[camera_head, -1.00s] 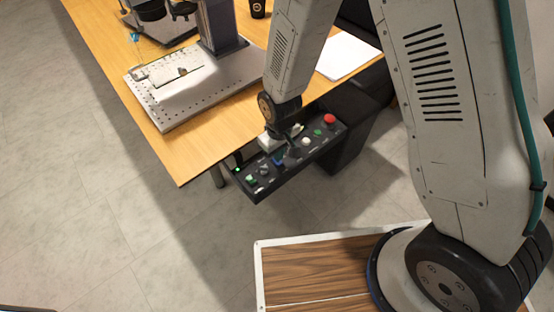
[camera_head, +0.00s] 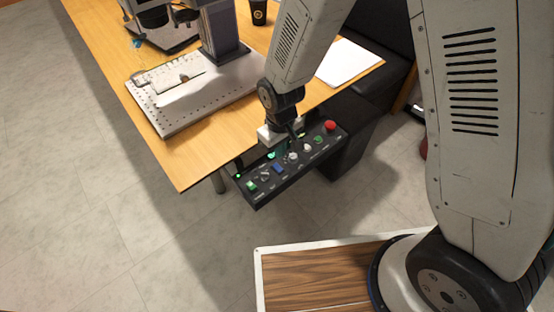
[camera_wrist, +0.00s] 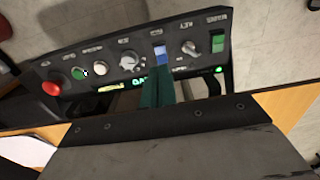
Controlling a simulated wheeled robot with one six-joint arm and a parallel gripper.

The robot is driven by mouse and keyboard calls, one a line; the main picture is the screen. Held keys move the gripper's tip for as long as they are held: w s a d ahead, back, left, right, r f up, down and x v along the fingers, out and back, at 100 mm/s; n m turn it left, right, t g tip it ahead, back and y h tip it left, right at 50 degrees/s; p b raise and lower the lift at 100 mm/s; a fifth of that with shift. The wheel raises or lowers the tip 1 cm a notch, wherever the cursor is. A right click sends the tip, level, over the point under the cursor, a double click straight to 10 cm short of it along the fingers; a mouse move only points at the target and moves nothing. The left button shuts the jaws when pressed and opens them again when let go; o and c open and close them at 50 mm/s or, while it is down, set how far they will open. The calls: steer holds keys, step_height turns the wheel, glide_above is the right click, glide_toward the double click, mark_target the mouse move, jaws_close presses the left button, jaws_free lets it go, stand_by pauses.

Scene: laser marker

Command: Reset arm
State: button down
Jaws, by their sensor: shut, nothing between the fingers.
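My gripper (camera_head: 296,138) is above the back edge of the black control panel (camera_head: 262,193) at the table's front edge. In the wrist view my gripper (camera_wrist: 157,84) shows as dark greenish fingers closed together and empty, in front of the panel. Their tips appear just below the blue switch (camera_wrist: 161,54); whether they touch the panel is hard to tell. The panel also carries a red button (camera_head: 330,126), a white button (camera_head: 308,147), a knob (camera_wrist: 130,61), a key switch (camera_wrist: 190,48) and green buttons.
The wooden table (camera_head: 150,135) holds the laser marker's perforated plate (camera_head: 178,118), its column (camera_head: 222,35), a white sheet (camera_head: 346,62) and a black cup (camera_head: 258,11). A black cabinet is under the table at right. The floor left of the table is clear.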

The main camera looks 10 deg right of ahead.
steer(key=s+d+r+m, duration=0.2)
steer(key=s+d+r, duration=0.4)
steer(key=r, duration=0.4)
steer(key=s+d+r+m+t, duration=0.1)
steer(key=s+d+r+m, duration=0.1)
steer(key=s+d+r, duration=0.5)
steer(key=s+d+r+m, duration=0.2)
steer(key=s+d+r, duration=0.4)
steer(key=r, duration=0.8)
steer(key=shift+s+d+r+m, duration=0.25)
steer(key=shift+d+m, duration=0.15)
steer(key=shift+d, duration=0.5)
steer(key=c, duration=2.1)
jaws_free()
steer(key=shift+c, duration=0.2)
